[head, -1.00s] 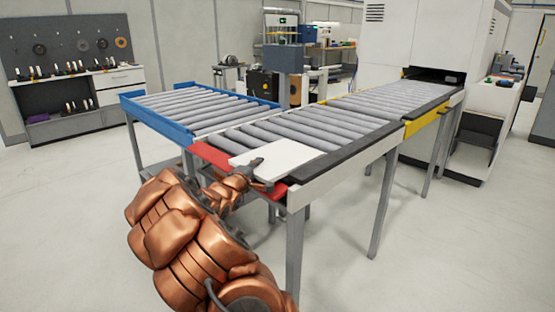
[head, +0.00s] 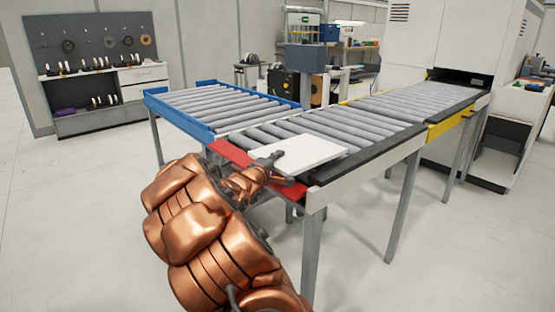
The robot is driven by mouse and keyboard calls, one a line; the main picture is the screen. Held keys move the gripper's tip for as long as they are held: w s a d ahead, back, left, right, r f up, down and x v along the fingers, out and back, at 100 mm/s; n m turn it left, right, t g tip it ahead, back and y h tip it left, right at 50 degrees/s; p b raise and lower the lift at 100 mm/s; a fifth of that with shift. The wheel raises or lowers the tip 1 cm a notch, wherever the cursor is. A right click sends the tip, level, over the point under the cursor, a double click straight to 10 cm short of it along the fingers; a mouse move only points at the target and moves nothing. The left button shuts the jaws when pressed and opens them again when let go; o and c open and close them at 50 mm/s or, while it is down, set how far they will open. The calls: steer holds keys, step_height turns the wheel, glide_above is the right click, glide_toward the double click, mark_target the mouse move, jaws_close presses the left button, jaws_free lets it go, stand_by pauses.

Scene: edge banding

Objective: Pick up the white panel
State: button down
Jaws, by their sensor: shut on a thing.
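The white panel (head: 312,153) is at the near end of the roller conveyor, above the rollers and the red end section (head: 229,152). It looks close to flat; whether it touches the rollers or is slightly lifted I cannot tell. My gripper (head: 277,165) is shut on the panel's near left edge. My copper-coloured arm reaches up to it from the lower left and hides part of the red end section.
The grey roller conveyor (head: 375,112) runs back right to a large white machine (head: 425,40), past a yellow section (head: 448,127). A blue-framed roller table (head: 181,122) joins on the left. A tool bench (head: 105,85) stands far left. The floor (head: 75,210) at left is clear.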

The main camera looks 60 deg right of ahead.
steer(key=s+a+r, duration=0.1)
steer(key=s+a, duration=0.7)
steer(key=a, duration=0.2)
steer(key=s+a+r, duration=0.2)
steer(key=a+r, duration=0.8)
steer(key=a, duration=0.2)
steer(key=shift+a+r, duration=0.25)
steer(key=shift+a, duration=0.05)
stand_by(0.4)
stand_by(0.9)
steer(key=w+a+n+t+y, duration=0.3)
steer(key=w+a+n+t, duration=0.15)
steer(key=w, duration=0.75)
steer(key=w+a+n+t+y, duration=0.25)
steer(key=w+a+t, duration=0.35)
steer(key=w, duration=0.7)
steer(key=w+a+f+n+t+y, duration=0.3)
steer(key=w+a+f+n+y, duration=0.25)
steer(key=w+a, duration=0.4)
steer(key=w+a+f+n+t+y, duration=0.2)
steer(key=w+a+f+n+y, duration=0.35)
steer(key=a, duration=0.75)
step_height(320, 180, up, 14)
steer(key=m+y+p, duration=0.1)
steer(key=p, duration=1.3)
steer(key=shift+w+p, duration=0.35)
steer(key=shift+w, duration=0.1)
